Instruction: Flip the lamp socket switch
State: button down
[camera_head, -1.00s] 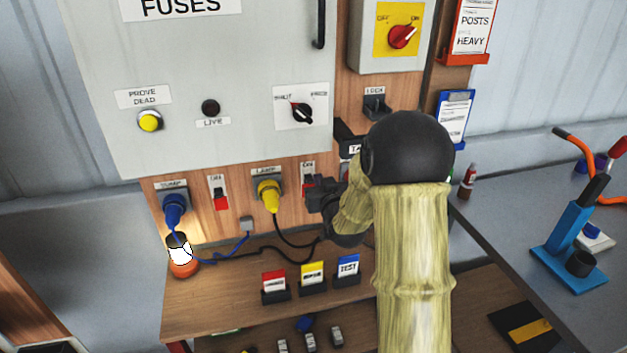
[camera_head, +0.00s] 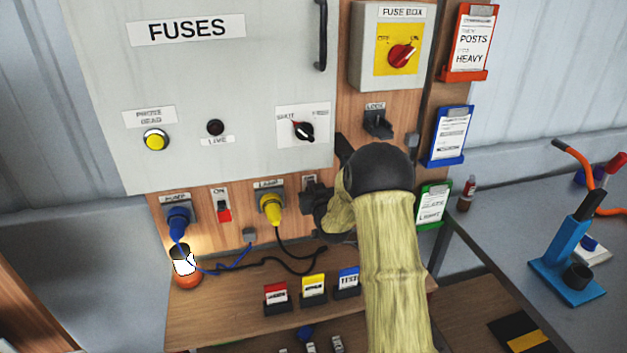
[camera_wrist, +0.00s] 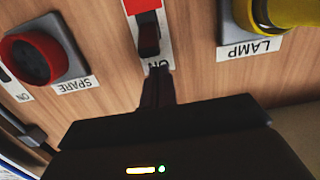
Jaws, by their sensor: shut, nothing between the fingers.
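My gripper (camera_wrist: 158,72) is shut and empty. Its fingertips are at the ON-label end of the plate, just beside the rocker; I cannot tell if they touch. The yellow lamp plug (camera_head: 271,208) is just left.
A blue plug in the pump socket (camera_head: 178,221) and another red switch (camera_head: 224,214) are to the left. A lit lamp (camera_head: 186,267) stands on the shelf (camera_head: 215,312). Coloured cards (camera_head: 313,288) stand below my gripper. The fuses cabinet (camera_head: 240,80) is above.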

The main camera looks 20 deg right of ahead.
jog(key=shift+s+f, duration=0.35)
jog(key=shift+f, duration=0.4)
jog(key=shift+f+b, duration=0.25)
jog(key=shift+b, duration=0.55)
